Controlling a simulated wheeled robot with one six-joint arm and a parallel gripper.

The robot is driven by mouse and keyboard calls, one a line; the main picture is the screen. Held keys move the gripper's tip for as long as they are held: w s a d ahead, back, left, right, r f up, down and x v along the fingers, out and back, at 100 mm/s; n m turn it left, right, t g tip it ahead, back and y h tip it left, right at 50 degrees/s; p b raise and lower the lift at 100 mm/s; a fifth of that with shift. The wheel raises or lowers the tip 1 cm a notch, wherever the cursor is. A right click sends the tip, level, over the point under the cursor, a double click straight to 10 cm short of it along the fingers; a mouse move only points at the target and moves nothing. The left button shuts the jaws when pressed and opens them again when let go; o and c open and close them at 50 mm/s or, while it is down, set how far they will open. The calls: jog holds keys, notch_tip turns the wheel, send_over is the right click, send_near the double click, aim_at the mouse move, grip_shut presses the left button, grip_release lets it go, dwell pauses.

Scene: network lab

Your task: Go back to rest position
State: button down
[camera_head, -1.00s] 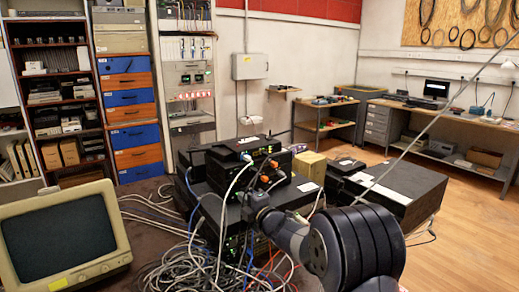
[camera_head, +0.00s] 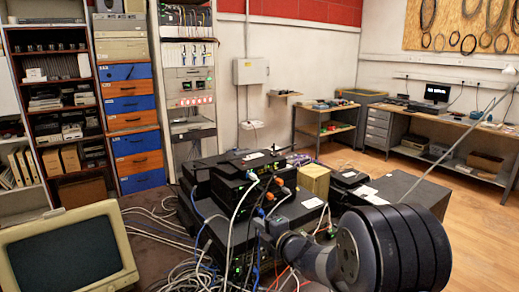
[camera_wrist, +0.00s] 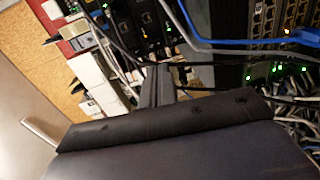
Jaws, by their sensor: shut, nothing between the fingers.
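My arm reaches in from the lower right of the head view, over the near edge of the equipment table. My gripper (camera_head: 268,229) is at the arm's far end, in front of the stack of black network devices (camera_head: 245,180). Its tip is partly lost among the cables there. In the wrist view my gripper (camera_wrist: 157,85) shows as two dark fingers pressed together, with nothing between them. Lit ports and cables appear close beyond the fingers, but I cannot tell whether they touch.
An old beige monitor (camera_head: 120,240) stands at the left. Tangled grey cables (camera_head: 185,270) spread around the devices. A yellowish box (camera_head: 314,180) and a large black case (camera_head: 412,195) are to the right. Open wooden floor (camera_head: 475,235) lies at the far right.

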jog(key=shift+v, duration=1.95)
